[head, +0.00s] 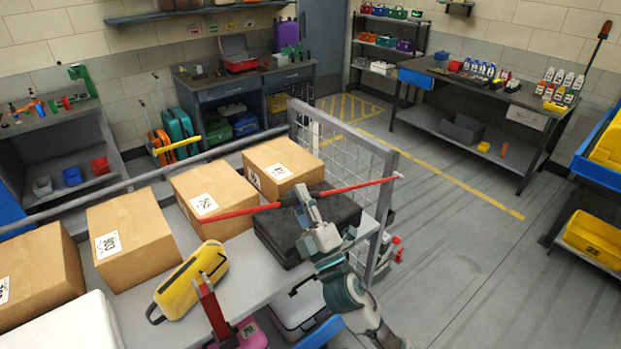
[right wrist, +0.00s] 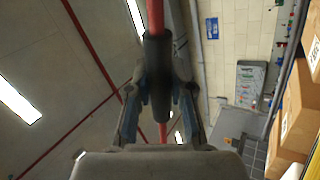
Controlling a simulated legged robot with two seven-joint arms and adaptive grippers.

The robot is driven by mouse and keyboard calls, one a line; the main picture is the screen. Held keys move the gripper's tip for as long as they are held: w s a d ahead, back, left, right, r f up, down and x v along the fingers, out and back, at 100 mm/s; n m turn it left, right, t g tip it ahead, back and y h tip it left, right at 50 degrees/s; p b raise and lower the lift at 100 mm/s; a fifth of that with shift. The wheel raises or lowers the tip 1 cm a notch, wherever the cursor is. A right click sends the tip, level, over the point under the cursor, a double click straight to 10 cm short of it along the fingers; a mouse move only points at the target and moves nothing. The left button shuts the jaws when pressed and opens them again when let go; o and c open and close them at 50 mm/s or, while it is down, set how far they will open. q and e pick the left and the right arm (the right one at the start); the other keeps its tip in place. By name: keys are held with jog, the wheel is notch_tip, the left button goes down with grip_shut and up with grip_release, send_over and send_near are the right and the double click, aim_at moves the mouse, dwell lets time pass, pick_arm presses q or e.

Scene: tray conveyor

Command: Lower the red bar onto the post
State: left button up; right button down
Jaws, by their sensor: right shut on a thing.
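The red bar (head: 235,212) runs in a long slant above the conveyor, from over the boxes to beside the top of the mesh frame. My right gripper (head: 303,205) is shut on its dark middle sleeve. In the right wrist view the two fingers (right wrist: 160,100) close on either side of the dark sleeve (right wrist: 157,72), with the red bar (right wrist: 155,14) running out above it. A short red upright post (head: 213,312) stands at the near edge, below the bar's left end and apart from it. My left gripper is not in view.
Cardboard boxes (head: 132,238) line the conveyor (head: 262,272). A yellow case (head: 190,283) lies beside the post, and a black case (head: 285,243) lies under the bar. The mesh frame (head: 388,205) stands at the conveyor's right end. The floor to the right is open.

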pick_arm(q)
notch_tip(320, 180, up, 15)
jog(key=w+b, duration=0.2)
jog(key=b, duration=0.2)
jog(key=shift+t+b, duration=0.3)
pick_arm(e)
notch_tip(320, 180, down, 11)
jog(key=s+a+n+g+y, duration=0.1)
jog(key=n+g+y, duration=0.1)
jog(key=n+y, duration=0.2)
jog(key=shift+a+r+n+g, duration=0.15)
jog(key=shift+n+g, duration=0.15)
jog(key=shift+n, duration=0.8)
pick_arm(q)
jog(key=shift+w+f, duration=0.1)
pick_arm(e)
jog(key=c, duration=1)
grip_release()
jog(key=v, duration=1.2)
